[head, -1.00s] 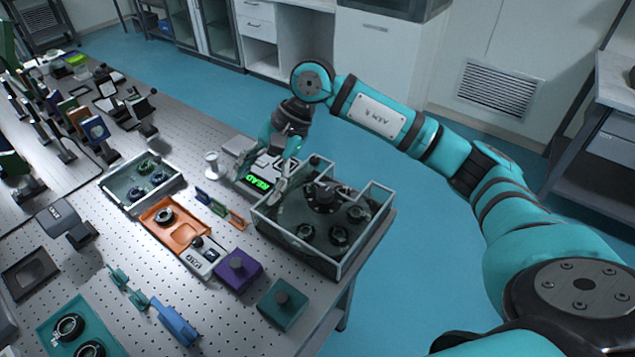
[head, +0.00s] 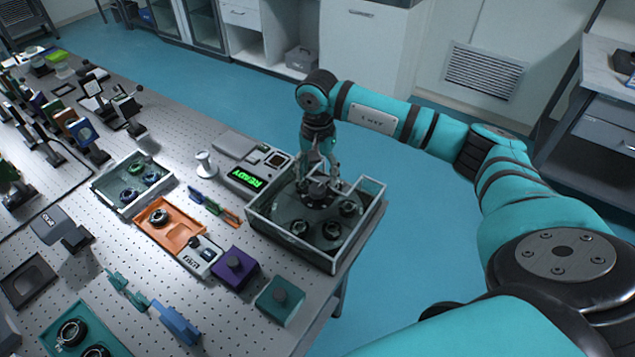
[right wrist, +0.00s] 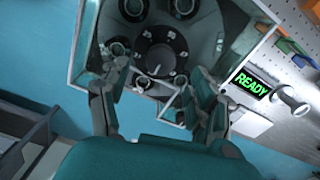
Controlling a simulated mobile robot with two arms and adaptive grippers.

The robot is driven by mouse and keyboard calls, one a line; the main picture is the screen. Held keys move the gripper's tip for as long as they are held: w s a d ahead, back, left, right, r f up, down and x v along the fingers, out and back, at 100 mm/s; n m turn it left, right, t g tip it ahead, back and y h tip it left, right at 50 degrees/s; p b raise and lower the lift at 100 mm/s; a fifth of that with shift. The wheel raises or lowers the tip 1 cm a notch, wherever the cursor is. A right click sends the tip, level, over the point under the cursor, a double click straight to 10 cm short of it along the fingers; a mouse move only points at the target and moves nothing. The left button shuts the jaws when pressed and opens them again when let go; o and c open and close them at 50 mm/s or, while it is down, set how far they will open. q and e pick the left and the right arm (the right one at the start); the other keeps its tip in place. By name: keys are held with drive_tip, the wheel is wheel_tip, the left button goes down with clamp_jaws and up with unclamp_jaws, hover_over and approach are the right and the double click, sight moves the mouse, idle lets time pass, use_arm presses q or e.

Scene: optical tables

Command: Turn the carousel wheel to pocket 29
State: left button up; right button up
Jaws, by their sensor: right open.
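The carousel wheel sits inside a clear-walled box (head: 290,243) at the table's right edge. Its dark hub (head: 318,192) with number marks rises in the middle, and several round pockets lie around it. In the right wrist view the dark numbered hub (right wrist: 161,55) shows between and beyond my fingers; the digits are too small to read surely. My right gripper (head: 318,172) points down over the hub, and it also shows in the right wrist view (right wrist: 160,98), fingers apart and empty. A grey unit beside the box has a green display (head: 243,178) reading READY. My left gripper is not seen.
The clear walls of the box stand around the wheel, close to my right gripper. Left of it are an orange tray (head: 180,236), a purple block (head: 234,267), a teal block (head: 279,300) and a clear tray with round parts (head: 107,199). Open floor lies right of the table.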

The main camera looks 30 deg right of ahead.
sight(317, 188)
wheel_tip(317, 188, down, 6)
drive_tip(key=shift+r+p, duration=0.1)
drive_tip(key=shift+p, duration=0.55)
clamp_jaws()
